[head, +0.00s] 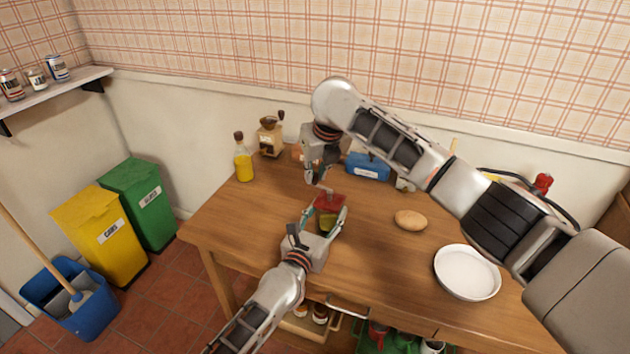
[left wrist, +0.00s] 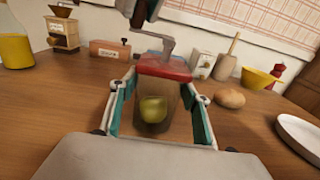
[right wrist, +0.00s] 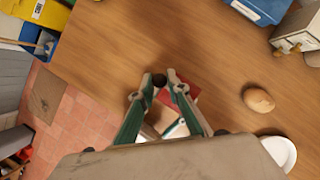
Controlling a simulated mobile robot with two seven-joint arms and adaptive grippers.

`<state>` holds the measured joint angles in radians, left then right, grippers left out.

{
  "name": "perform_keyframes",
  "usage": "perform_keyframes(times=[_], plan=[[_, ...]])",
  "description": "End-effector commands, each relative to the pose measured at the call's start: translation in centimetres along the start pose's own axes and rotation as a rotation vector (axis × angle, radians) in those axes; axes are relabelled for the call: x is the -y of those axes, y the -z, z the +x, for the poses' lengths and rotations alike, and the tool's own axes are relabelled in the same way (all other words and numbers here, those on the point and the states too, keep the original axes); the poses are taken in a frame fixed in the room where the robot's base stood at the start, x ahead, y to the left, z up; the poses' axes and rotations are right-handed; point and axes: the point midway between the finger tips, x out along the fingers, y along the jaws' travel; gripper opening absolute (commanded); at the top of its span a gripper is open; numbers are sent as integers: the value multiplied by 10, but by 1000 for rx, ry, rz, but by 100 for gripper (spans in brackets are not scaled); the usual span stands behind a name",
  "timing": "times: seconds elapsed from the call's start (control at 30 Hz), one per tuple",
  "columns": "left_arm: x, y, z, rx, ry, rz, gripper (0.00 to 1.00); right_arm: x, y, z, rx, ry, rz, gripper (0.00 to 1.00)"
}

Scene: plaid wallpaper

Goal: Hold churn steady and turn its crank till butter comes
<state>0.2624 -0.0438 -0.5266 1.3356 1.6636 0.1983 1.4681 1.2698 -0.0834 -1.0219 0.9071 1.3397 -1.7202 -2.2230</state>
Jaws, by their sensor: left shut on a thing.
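The churn has a red lid (left wrist: 164,67) and a see-through body (left wrist: 171,112) with one rounded yellow-green lump (left wrist: 152,109) inside, low down. It stands upright on the wooden table; its red lid (head: 329,201) also shows in the head view. My left gripper (head: 326,218) is shut on the churn body, one finger on each side. A grey crank (left wrist: 166,42) rises from the lid and bends to the left. My right gripper (head: 319,182) is above the churn, its fingertips closed around the crank's dark knob (right wrist: 158,80). The fingers partly hide the knob.
A potato-like brown item (head: 410,220) and a white plate (head: 467,272) lie to the right. A yellow bottle (head: 243,163), a coffee grinder (head: 271,138) and a blue box (head: 368,166) stand behind. The table's front edge is close to my left arm.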

Motion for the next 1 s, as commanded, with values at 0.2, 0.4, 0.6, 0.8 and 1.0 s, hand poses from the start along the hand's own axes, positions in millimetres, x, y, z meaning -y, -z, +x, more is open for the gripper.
perform_keyframes(times=[0.2, 0.4, 0.6, 0.8, 1.0], plan=[[1, 1, 0, -1, 1, -1, 14, -1, 1, 0, 0, 0, -2, 34], [1, 1, 0, -1, 1, -1, 14, -1, 1, -1, 0, 0, -2, 34], [1, 1, 0, -1, 1, -1, 14, -1, 0, -21, 3, -2, -3, 34], [0, 1, 0, -1, 1, -1, 14, 0, 0, -62, 5, 0, -3, 34], [0, 1, 0, -1, 0, -1, 14, 0, 0, -98, 4, 2, -4, 34]])
